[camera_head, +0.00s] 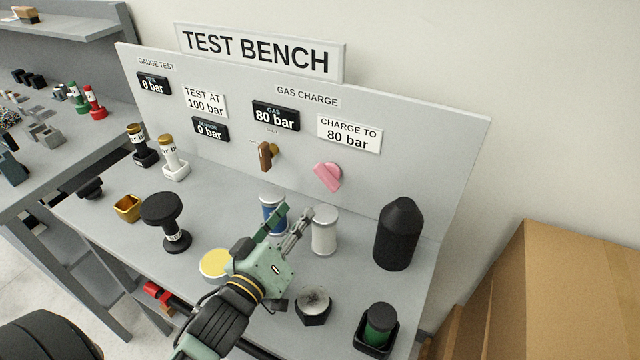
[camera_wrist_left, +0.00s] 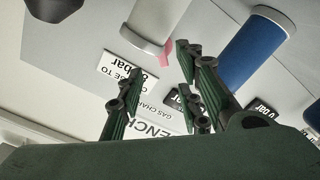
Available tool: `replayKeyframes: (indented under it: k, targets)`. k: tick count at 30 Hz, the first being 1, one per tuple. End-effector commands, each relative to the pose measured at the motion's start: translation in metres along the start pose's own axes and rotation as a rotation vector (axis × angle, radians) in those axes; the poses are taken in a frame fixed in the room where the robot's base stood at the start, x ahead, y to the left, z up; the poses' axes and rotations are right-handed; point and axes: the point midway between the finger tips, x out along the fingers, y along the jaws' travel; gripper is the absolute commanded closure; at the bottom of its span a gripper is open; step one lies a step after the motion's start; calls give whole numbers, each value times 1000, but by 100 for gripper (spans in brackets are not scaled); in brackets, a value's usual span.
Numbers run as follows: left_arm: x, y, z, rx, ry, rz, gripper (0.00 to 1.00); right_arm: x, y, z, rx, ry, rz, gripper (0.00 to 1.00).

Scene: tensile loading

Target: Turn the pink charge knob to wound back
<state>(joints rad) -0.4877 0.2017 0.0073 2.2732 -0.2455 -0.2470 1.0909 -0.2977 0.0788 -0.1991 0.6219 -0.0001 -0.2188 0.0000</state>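The pink charge knob (camera_head: 328,176) is on the upright panel under the "CHARGE TO 80 bar" sign (camera_head: 350,134), its handle tilted. A bit of it shows between my fingers in the left wrist view (camera_wrist_left: 167,50), beyond the white cylinder and partly hidden. My left gripper (camera_head: 296,211) is open, with nothing between its fingers. It is over the bench, below and in front of the knob and apart from it. Its fingers also show spread in the left wrist view (camera_wrist_left: 158,62). The gas display (camera_head: 276,115) reads 80 bar. My right gripper is not in view.
A blue cylinder (camera_head: 272,212) and a white cylinder (camera_head: 324,231) stand close to my left fingers. A brown knob (camera_head: 267,155) is left of the pink one. A black pointed cylinder (camera_head: 398,234) stands right. Cardboard boxes (camera_head: 570,290) are beyond the bench's right end.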

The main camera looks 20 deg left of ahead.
Motion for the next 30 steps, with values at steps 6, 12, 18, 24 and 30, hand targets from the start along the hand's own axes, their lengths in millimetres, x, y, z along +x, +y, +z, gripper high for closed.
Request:
replayKeyframes:
  k: [6,12,18,24,30]
  targets:
    - [-1,-5,-7,-122,9,24,67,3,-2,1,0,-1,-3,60]
    - [24,-3,-9,-122,11,25,67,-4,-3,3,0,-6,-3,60]
    - [65,-2,-10,-121,11,25,67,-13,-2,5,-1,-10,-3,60]
    - [98,-2,-9,-120,9,23,67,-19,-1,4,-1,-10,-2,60]
    - [114,-2,-8,-121,8,23,67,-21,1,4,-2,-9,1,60]
